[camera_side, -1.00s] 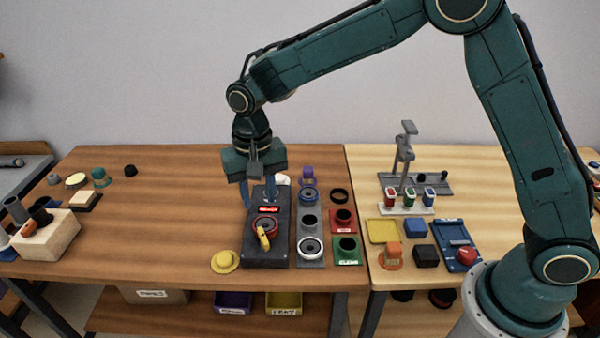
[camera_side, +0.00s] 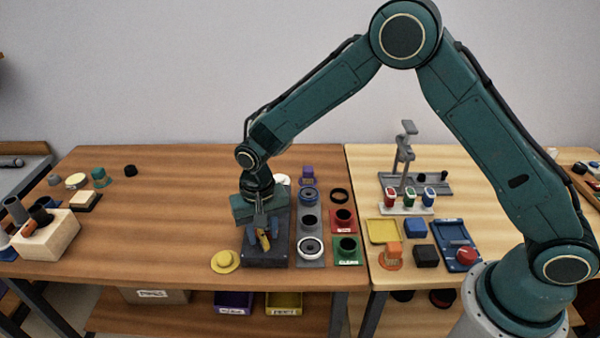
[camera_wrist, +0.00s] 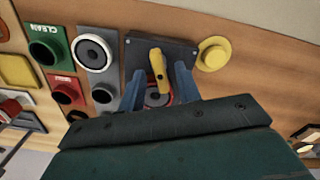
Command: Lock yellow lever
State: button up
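The yellow lever (camera_side: 264,241) sits on a dark grey box (camera_side: 262,258) near the front of the wooden table. In the wrist view the lever (camera_wrist: 158,65) stands on a red-ringed round base, partly hidden by my gripper. My gripper (camera_side: 263,241) is low over the box, with its two blue fingers pointing down. In the wrist view the fingers (camera_wrist: 159,77) are apart, one on each side of the lever, with gaps showing.
A yellow hat-shaped piece (camera_side: 225,261) lies just left of the box. A grey panel with round holes (camera_side: 311,240) stands close on the right, beside red (camera_side: 343,219) and green (camera_side: 348,250) holders. The table left of the hat-shaped piece is largely clear.

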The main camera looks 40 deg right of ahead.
grip_shut()
jog(key=shift+m, duration=2.4)
grip_release()
jog(key=shift+r, duration=0.2)
